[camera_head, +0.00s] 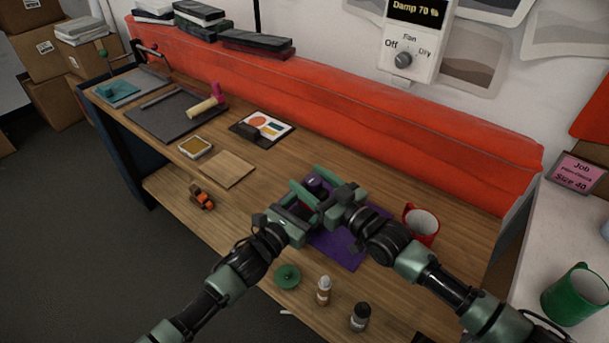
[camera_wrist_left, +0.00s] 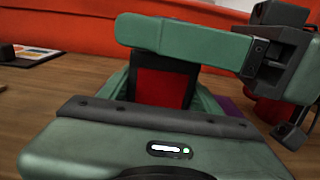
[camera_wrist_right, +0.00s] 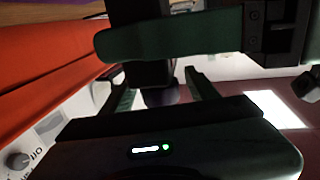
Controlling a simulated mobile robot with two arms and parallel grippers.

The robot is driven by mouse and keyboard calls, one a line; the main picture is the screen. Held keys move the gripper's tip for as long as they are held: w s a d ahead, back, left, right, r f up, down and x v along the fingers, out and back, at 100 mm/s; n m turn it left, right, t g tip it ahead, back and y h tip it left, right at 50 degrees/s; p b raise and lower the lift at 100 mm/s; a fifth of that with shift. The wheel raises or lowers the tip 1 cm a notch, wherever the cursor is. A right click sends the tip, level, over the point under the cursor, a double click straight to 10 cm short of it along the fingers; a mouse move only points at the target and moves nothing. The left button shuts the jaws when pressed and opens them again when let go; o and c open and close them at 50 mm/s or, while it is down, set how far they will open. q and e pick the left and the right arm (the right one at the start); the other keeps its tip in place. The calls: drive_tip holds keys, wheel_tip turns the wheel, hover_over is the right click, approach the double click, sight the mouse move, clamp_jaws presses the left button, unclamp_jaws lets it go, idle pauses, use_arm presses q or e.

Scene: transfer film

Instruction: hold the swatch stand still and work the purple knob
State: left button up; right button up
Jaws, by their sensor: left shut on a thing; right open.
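The swatch stand (camera_wrist_left: 162,82) shows as a dark frame with a red panel in the left wrist view. My left gripper (camera_head: 300,208) is shut on it, with a finger on either side. The purple knob (camera_head: 315,184) shows as a dark purple round part at the stand, partly hidden by my grippers in the head view. My right gripper (camera_head: 328,186) is open close above the stand, its fingers on either side of the knob. In the right wrist view a dark block (camera_wrist_right: 146,72) is between its fingers; contact cannot be told.
A purple mat (camera_head: 343,248) lies beneath the grippers, with a red mug (camera_head: 421,222) to its right. A green round piece (camera_head: 288,276) and two small bottles (camera_head: 324,290) (camera_head: 360,317) stand near the front edge. A wooden square (camera_head: 228,169) lies left. A red padded back (camera_head: 330,110) runs behind.

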drive_tip(key=v, duration=0.9)
drive_tip(key=shift+s+d, duration=0.15)
drive_tip(key=shift+s, duration=0.1)
drive_tip(key=shift+r, duration=0.15)
use_arm(q)
drive_tip(key=o, duration=1.8)
drive_tip(key=shift+c, duration=0.2)
drive_tip(key=shift+s+a, duration=0.1)
